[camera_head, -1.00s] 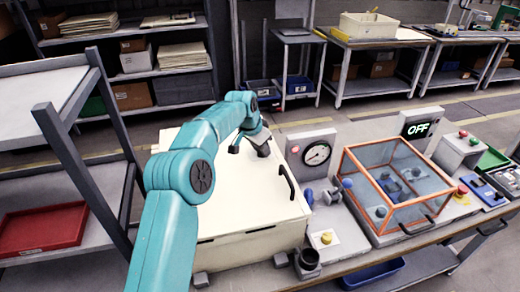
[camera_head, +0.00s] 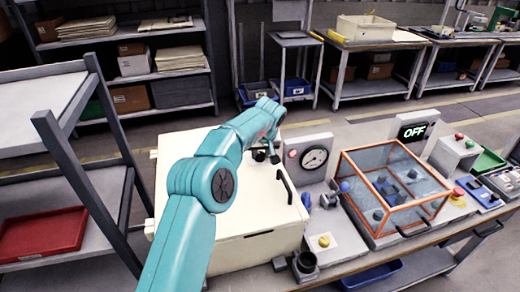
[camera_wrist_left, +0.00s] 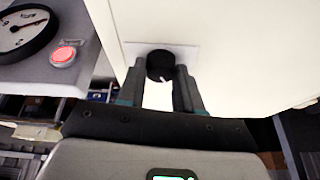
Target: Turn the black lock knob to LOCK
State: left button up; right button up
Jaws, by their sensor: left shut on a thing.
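The black lock knob (camera_wrist_left: 159,66) sits on a pale plate on the cream box. In the left wrist view it is between the two fingertips of my left gripper (camera_wrist_left: 161,78). The fingers reach it from both sides and are shut on it. In the head view my left arm reaches over the cream box (camera_head: 250,218), with its wrist above the far right part of the lid. There the knob and fingertips are small and dark, hard to tell apart. Any LOCK marking is too small or hidden. My right gripper is not in view.
A black handle (camera_head: 284,186) stands on the box's right side. A round gauge (camera_head: 314,158) with a lit red button is just behind it. Right of these are a blue-knobbed lever, an orange-framed clear case (camera_head: 393,185) and an OFF display (camera_head: 414,131).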

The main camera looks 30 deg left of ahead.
pick_arm(q)
jog(key=shift+n+g+y+p, duration=0.3)
jog(key=shift+n+g+p, duration=0.1)
jog(key=shift+n+p, duration=0.6)
jog(key=shift+f+n+p, duration=0.1)
jog(key=shift+n+p, duration=0.4)
jog(key=shift+n, duration=0.3)
jog(key=shift+g, duration=0.3)
jog(key=o, duration=1)
jog(key=shift+w, duration=0.1)
jog(key=shift+o, duration=0.2)
jog(key=shift+d+r, duration=0.2)
jog(key=shift+r, duration=0.15)
jog(key=v, duration=1.5)
jog(key=shift+r+p, duration=0.15)
jog(key=shift+p, duration=0.3)
